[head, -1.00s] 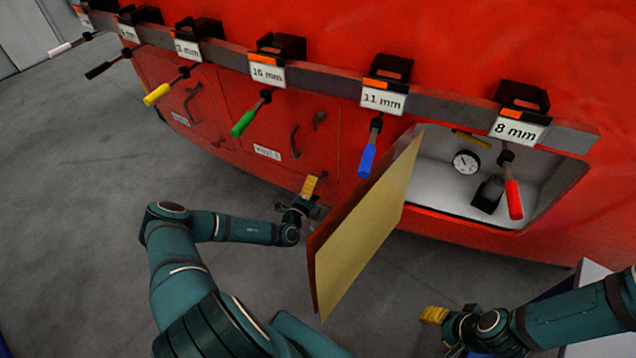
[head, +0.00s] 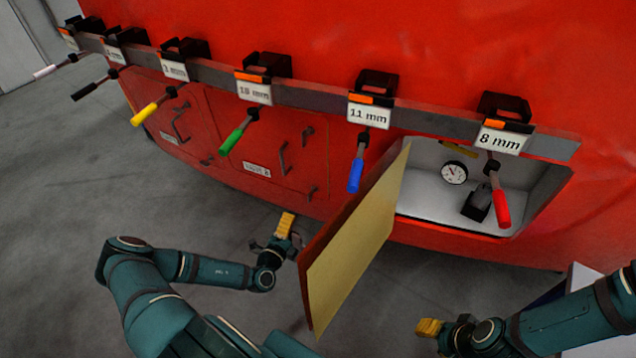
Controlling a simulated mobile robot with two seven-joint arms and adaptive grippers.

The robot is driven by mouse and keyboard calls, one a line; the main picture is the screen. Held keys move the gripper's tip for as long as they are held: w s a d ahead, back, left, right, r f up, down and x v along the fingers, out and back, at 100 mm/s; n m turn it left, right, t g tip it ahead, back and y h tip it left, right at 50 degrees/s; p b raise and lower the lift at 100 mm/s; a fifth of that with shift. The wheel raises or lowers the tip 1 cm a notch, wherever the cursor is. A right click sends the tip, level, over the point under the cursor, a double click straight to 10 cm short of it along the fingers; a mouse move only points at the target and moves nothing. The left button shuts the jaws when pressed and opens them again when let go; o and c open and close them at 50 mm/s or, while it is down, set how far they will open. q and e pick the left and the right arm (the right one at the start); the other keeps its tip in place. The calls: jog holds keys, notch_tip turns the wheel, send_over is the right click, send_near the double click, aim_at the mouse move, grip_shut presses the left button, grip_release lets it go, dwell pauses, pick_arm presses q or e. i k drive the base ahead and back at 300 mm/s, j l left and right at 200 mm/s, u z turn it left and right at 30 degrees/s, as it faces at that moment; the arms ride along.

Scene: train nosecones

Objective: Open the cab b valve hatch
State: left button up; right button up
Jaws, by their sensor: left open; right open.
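The valve hatch door (head: 352,256) stands swung well open toward me, its pale yellow inner face to the right. Behind it the white compartment (head: 420,204) shows a round gauge (head: 454,173), a dark block-like part (head: 477,203) and a yellow handle (head: 459,149). I cannot read a cab letter on this hatch. My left gripper (head: 285,228) is open and empty, just left of the door's outer side; whether it touches is unclear. My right gripper (head: 428,327) is open and empty, low at the right, apart from the door and below the compartment.
A grey rail (head: 322,103) crosses the red nosecone with hanging tools, including a blue-handled one (head: 356,176) near the door and a red-handled one (head: 502,209) before the compartment. Closed hatches (head: 262,140) with handles are at left. A white-topped box (head: 584,280) stands right.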

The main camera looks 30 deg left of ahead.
aim_at(269, 148)
jog(key=k+j, duration=0.2)
jog(key=j, duration=0.2)
jog(key=k+j, duration=0.25)
jog(key=j, duration=0.15)
jog(key=k+j, duration=0.2)
jog(key=j, duration=0.15)
